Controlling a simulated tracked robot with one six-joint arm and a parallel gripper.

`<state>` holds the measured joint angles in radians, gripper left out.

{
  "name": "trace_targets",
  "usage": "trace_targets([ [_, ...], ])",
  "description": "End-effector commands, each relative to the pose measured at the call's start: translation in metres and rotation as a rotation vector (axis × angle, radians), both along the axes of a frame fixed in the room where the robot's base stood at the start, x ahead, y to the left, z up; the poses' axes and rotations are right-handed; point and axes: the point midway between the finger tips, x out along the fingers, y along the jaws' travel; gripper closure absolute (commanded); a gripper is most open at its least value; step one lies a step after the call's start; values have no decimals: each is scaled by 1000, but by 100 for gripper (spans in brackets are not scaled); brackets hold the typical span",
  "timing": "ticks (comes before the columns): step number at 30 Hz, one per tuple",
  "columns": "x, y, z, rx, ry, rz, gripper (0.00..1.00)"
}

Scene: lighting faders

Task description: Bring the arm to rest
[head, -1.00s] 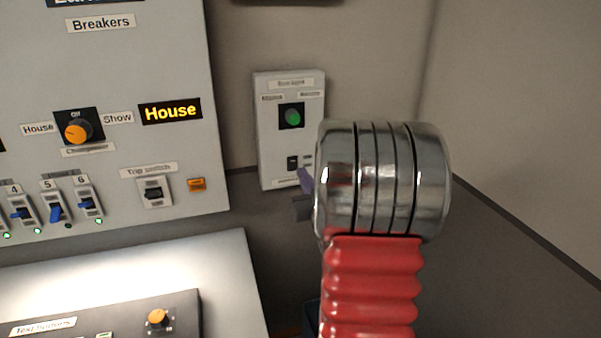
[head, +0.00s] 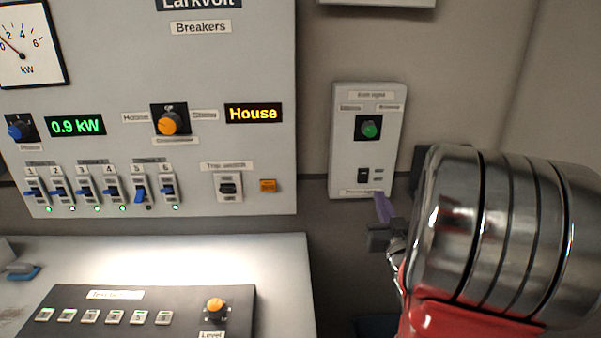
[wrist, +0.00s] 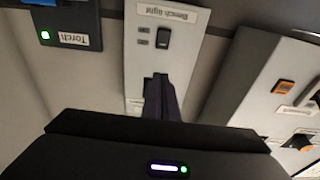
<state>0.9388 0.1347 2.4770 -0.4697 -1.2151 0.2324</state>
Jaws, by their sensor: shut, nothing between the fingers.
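My gripper (head: 382,212) is at the right in the head view, at the end of my arm with its silver joint and red sleeve, which hide part of the wall behind. Its purple-grey fingers are together with nothing between them. They show just below the small wall box (head: 368,150) with a green knob and a dark rocker switch. In the wrist view the shut fingers (wrist: 163,97) overlap the lower part of this box (wrist: 165,55), labelled Bench light. I cannot tell whether they touch it.
At left is the breaker panel (head: 225,70) with several blue-levered breakers, an orange knob and a House display. Below it a lit bench (head: 285,270) carries a dark button box (head: 130,298). A Torch holder (wrist: 68,22) is near the box in the wrist view.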

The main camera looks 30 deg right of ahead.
Motion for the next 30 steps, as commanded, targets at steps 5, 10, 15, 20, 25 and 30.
trace_targets([
  [5, 0, 0, 0, -2, 1, 0, 100],
  [10, 0, -4, -14, 15, 53, -16, 100],
  [15, -8, -16, -53, 85, 194, -72, 100],
  [20, -26, -25, -96, 178, 357, -139, 100],
  [25, -45, -22, -125, 262, 510, -191, 100],
  [30, -58, -4, -142, 337, 648, -214, 100],
])
